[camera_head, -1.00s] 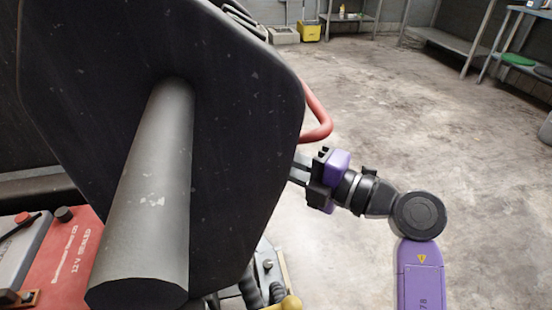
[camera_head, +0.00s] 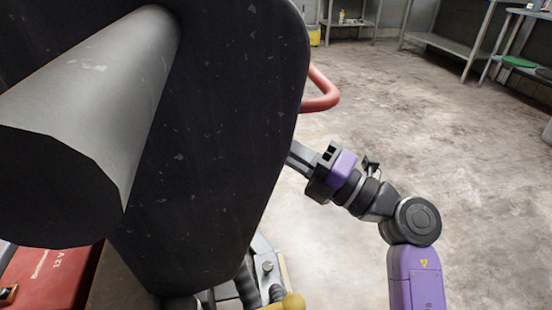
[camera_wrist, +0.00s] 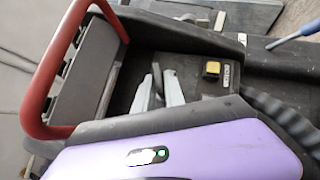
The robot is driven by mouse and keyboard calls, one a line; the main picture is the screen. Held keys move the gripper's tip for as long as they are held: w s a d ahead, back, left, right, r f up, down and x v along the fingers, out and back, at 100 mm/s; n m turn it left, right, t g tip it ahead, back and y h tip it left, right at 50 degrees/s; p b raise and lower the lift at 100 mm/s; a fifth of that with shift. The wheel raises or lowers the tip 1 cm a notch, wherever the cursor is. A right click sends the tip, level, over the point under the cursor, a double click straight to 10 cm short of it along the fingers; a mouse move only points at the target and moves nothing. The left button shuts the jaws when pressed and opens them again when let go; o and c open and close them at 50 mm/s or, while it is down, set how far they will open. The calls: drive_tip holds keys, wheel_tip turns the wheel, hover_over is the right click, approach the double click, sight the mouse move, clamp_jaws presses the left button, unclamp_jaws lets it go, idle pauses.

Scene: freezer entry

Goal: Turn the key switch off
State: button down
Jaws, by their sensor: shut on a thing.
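My gripper (camera_head: 294,155) reaches left to the edge of the dark machine panel (camera_head: 225,130), which hides the far side of its fingertips in the head view. In the wrist view my gripper (camera_wrist: 161,75) has its two pale fingers close together over the black console, between a red handle and a yellow square button. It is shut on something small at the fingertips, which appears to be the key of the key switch. The key and its turned position cannot be made out.
A red tubular handle (camera_wrist: 55,75) rises left of the fingers in the wrist view. A yellow button (camera_wrist: 212,68) sits right of them. A grey cylinder (camera_head: 85,110) juts from the panel towards the head camera. The floor (camera_head: 430,130) to the right is clear.

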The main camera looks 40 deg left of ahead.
drive_tip(key=f+n+g+y+b, duration=0.1)
drive_tip(key=n+b, duration=0.1)
drive_tip(key=shift+f+b, duration=0.1)
drive_tip(key=shift+b, duration=0.2)
drive_tip(key=n+g+y+b, duration=0.1)
drive_tip(key=n+g+b, duration=0.1)
drive_tip(key=n, duration=0.1)
drive_tip(key=shift+w+a, duration=0.1)
drive_tip(key=shift+a, duration=0.05)
drive_tip(key=n+g, duration=0.1)
drive_tip(key=n, duration=0.1)
drive_tip(key=n+g, duration=0.4)
drive_tip(key=shift+w+a+r, duration=0.1)
drive_tip(key=shift+r, duration=0.15)
drive_tip(key=shift+n+g+h, duration=0.6)
drive_tip(key=shift+n+g, duration=1.7)
drive_tip(key=shift+n, duration=0.3)
drive_tip(key=shift+n+g+h, duration=0.3)
drive_tip(key=shift+n+g, duration=0.3)
drive_tip(key=shift+n, duration=0.1)
drive_tip(key=shift+a, duration=0.1)
drive_tip(key=c, duration=1.5)
unclamp_jaws()
drive_tip(key=shift+f, duration=0.1)
